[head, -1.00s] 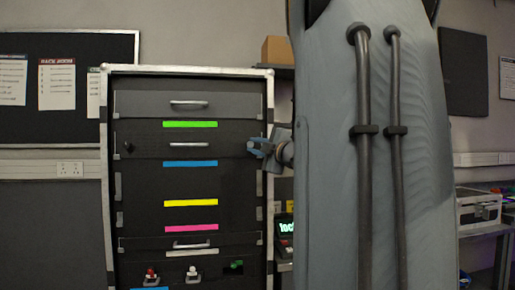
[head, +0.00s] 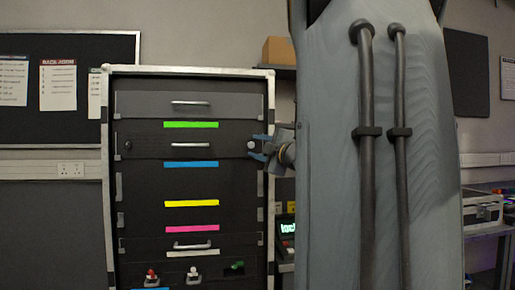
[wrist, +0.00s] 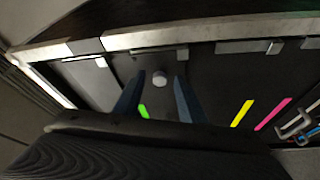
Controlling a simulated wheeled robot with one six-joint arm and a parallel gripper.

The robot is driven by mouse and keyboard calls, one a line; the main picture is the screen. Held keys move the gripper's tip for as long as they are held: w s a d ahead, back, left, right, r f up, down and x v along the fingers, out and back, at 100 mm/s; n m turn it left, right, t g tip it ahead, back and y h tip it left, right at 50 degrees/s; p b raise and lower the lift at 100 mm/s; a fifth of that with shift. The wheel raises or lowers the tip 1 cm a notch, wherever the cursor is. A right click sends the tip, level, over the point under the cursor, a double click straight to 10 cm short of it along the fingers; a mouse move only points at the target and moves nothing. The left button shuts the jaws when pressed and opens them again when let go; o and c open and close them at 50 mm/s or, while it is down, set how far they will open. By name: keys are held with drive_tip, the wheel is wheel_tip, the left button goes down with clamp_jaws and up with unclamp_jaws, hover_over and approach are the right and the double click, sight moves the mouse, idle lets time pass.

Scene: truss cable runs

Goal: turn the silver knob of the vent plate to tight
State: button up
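The silver knob (head: 250,145) sits at the right end of a dark plate (head: 227,138) with a bar handle, between the green and blue strips of the black rack. My gripper (head: 258,147) is at the rack's right edge, its two blue fingers spread above and below the knob's right side. In the wrist view the silver knob (wrist: 159,78) shows between and a little beyond the open fingertips (wrist: 157,88), with a gap on both sides. I see no finger touching it. No mark shows how tight the knob is.
A dark knob (head: 127,145) is at the plate's left end. Below are coloured strips, a lower handle (head: 193,245) and several small switches near the bottom. The rack's pale metal frame (head: 271,110) runs close beside my gripper. My arm covers much of the right.

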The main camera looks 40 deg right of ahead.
drive_tip(key=v, duration=0.7)
drive_tip(key=shift+b, duration=0.3)
